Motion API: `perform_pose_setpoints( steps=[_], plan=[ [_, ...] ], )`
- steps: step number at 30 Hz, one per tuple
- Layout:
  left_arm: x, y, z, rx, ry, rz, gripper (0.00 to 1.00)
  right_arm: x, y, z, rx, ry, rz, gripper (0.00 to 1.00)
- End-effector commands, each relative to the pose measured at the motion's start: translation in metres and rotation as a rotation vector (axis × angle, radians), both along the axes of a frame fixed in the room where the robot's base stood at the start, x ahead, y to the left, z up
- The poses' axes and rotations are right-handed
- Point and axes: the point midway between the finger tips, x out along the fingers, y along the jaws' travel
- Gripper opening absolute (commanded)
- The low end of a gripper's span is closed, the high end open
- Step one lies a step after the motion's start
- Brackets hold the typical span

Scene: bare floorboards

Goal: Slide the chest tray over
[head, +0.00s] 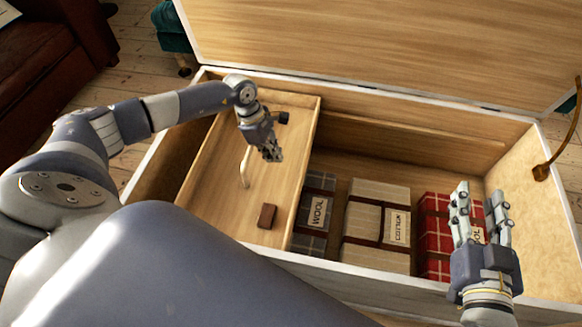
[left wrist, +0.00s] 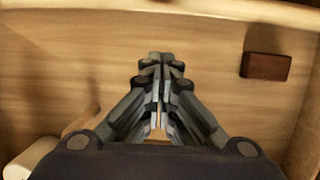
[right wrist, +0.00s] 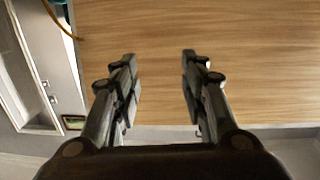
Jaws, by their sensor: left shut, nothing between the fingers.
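The chest tray (head: 219,190) is a shallow wooden box at the left end of the open chest (head: 375,274). It holds a small dark brown block (head: 267,215), a pale curved handle-like piece (head: 244,168) and a small dark item (head: 283,117). My left gripper (head: 272,154) is shut and empty above the tray, near its right wall. In the left wrist view the shut fingers (left wrist: 160,95) point at the tray's floor, with the brown block (left wrist: 265,66) to the right. My right gripper (head: 482,196) is open and empty over the chest's right end, its fingers apart in the right wrist view (right wrist: 160,75).
Right of the tray, the chest floor holds a dark plaid bundle labelled wool (head: 316,212), a cream bundle labelled cotton (head: 377,222) and a red plaid bundle (head: 436,228). The raised lid (head: 390,45) stands behind. A brown sofa (head: 50,50) is at the far left.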

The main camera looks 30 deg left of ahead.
Motion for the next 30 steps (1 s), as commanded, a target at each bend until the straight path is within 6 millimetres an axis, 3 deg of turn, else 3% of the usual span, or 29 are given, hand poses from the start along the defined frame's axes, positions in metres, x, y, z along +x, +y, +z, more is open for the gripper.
perform_pose_setpoints(
  steps=[10, 15, 21, 30],
  plan=[
    [0.004, -0.014, -0.046, -0.003, 0.002, 0.001, 0.0, 0.0, 0.009, 0.061, 0.082, -0.316, 0.02, 0.4],
    [0.011, -0.036, -0.048, -0.005, -0.002, -0.002, 0.0, -0.006, 0.01, 0.085, 0.114, -0.433, 0.026, 0.4],
    [0.016, -0.05, -0.048, -0.002, 0.0, 0.001, 0.0, -0.012, 0.011, 0.099, 0.134, -0.506, 0.03, 0.4],
    [0.016, -0.052, -0.047, -0.001, 0.001, 0.003, 0.0, -0.013, 0.011, 0.101, 0.137, -0.516, 0.031, 0.4]
  ],
)
